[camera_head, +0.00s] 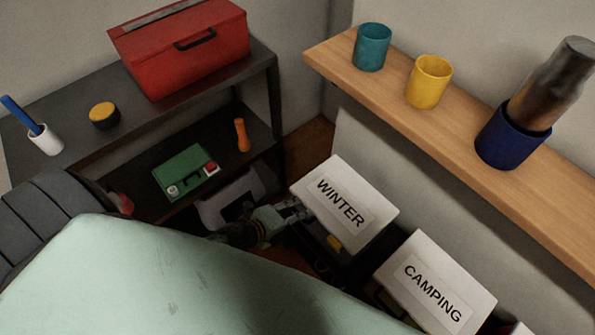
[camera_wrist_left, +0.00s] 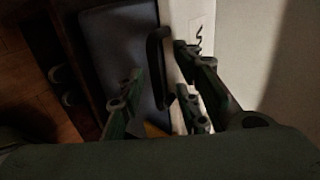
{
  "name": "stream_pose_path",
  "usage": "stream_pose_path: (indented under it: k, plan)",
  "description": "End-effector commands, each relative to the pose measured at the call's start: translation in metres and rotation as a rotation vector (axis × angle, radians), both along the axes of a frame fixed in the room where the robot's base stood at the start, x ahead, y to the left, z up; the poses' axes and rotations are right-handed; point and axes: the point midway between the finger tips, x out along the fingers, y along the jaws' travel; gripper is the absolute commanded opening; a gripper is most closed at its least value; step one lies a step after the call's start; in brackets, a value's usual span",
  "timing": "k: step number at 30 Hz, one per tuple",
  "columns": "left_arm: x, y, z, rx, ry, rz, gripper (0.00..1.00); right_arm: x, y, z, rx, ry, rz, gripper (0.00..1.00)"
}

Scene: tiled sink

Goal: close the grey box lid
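A box with a pale lid labelled WINTER (camera_head: 345,203) stands low at the centre of the head view. The lid looks tilted up, over a dark interior with a yellow item (camera_head: 334,243). I cannot tell for sure that this is the task's grey box. My left gripper (camera_head: 298,208) is at the lid's left edge; contact is unclear. In the left wrist view its fingers (camera_wrist_left: 160,75) are spread, with a black handle (camera_wrist_left: 155,65) on a dark grey panel (camera_wrist_left: 115,50) and the pale lid edge (camera_wrist_left: 178,18) near them. My right gripper is not in view.
A second pale lid, labelled CAMPING (camera_head: 434,285), is beside it on the right. A wooden shelf (camera_head: 400,125) with cups runs above. Space around the gripper is tight.

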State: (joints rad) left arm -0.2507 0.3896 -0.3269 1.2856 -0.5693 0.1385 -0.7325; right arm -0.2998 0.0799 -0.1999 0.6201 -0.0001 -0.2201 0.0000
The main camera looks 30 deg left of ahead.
Motion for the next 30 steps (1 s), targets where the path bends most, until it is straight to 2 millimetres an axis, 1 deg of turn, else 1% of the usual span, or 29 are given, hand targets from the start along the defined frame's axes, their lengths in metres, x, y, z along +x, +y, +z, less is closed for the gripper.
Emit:
stream_pose_path:
  k: [3,30]
  plan:
    - [-0.008,0.004,0.006,0.001,0.003,0.001,0.31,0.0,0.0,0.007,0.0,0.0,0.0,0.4]
    - [-0.059,0.022,0.038,0.002,0.005,0.002,0.31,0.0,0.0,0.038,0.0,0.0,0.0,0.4]
